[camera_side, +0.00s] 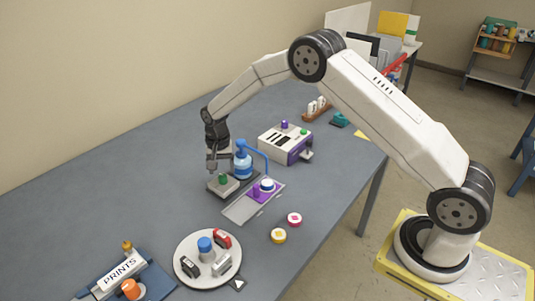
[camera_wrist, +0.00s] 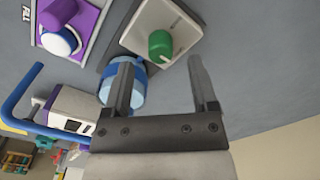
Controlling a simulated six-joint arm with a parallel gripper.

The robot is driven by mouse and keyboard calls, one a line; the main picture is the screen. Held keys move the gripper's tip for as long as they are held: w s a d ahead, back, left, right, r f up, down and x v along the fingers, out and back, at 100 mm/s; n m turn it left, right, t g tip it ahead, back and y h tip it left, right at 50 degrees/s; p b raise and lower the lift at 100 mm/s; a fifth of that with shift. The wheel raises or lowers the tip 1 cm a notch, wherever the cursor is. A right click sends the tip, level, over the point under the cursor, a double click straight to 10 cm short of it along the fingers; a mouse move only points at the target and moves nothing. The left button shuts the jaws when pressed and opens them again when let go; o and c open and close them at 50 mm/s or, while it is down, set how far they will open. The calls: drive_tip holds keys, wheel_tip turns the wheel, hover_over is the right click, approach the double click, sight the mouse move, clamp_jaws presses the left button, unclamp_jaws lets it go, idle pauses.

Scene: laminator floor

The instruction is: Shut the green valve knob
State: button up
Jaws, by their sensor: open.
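The green valve knob (camera_side: 223,179) stands on a light grey block (camera_side: 215,188) on the table. My gripper (camera_side: 212,167) is open, pointing down just above and slightly left of the knob in the side view. In the wrist view my gripper (camera_wrist: 160,62) has its two fingers spread, with the knob showing between and just beyond the tips. I see no contact with it.
A blue bottle (camera_side: 243,166) with a blue pipe stands close behind the knob. A purple plate with a white-and-blue knob (camera_side: 267,184) lies to the right, and a white-and-purple machine (camera_side: 280,145) behind. A round tray (camera_side: 188,273) is in front. Table at left is clear.

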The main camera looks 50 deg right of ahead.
sight(223, 179)
drive_tip(key=shift+f, duration=1.5)
clamp_jaws()
